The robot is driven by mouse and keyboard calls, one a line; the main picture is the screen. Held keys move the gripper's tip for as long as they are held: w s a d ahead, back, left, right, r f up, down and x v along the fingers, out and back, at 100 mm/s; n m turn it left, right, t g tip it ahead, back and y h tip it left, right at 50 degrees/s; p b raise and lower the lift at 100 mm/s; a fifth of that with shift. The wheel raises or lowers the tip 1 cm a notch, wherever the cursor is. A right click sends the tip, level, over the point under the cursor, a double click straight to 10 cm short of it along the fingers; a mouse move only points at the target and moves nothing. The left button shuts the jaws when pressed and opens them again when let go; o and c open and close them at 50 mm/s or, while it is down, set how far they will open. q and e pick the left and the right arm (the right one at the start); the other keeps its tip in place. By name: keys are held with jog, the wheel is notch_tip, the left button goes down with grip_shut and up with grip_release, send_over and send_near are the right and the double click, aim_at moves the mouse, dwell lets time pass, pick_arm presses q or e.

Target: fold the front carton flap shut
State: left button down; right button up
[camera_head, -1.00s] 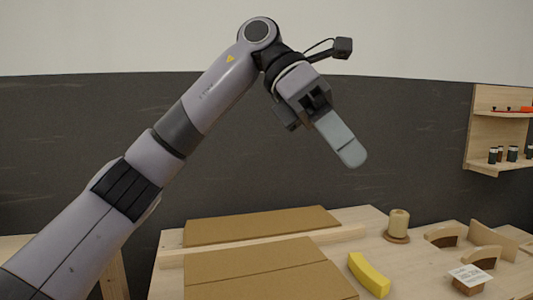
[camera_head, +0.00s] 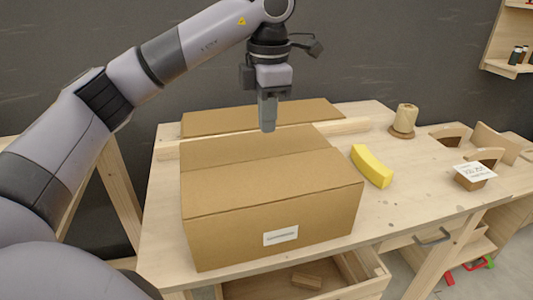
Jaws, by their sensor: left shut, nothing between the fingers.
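The brown cardboard carton (camera_head: 218,237) stands on the wooden workbench, its front face with a white label (camera_head: 281,236) towards me. A flat panel (camera_head: 265,184) covers the top up to the front edge; I cannot tell for sure which flap it is. No flap hangs down over the front face. Another cardboard panel (camera_head: 235,150) extends behind it, seemingly tilted up at the back. My left gripper (camera_head: 267,128) points down, shut and empty, above or just behind the carton's back part; I cannot tell whether it touches. My right gripper is out of view.
A yellow curved piece (camera_head: 372,166) lies right of the carton. A spool (camera_head: 404,119) and a card holder (camera_head: 470,181) stand further right. An open drawer (camera_head: 335,292) is below.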

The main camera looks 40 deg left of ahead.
aim_at(266, 161)
pick_arm(q)
notch_tip(266, 161, down, 6)
jog(key=shift+w+a+r+b, duration=0.1)
jog(key=shift+a+r+b, duration=0.05)
jog(key=shift+b, duration=0.15)
jog(key=shift+f, duration=0.7)
jog(key=shift+w+a+f+g+h, duration=0.1)
jog(key=shift+f+g+h, duration=0.2)
jog(key=shift+f, duration=0.7)
jog(key=shift+r+p, duration=0.15)
jog(key=shift+p, duration=0.15)
jog(key=shift+r+p, duration=0.55)
jog(key=shift+r, duration=0.1)
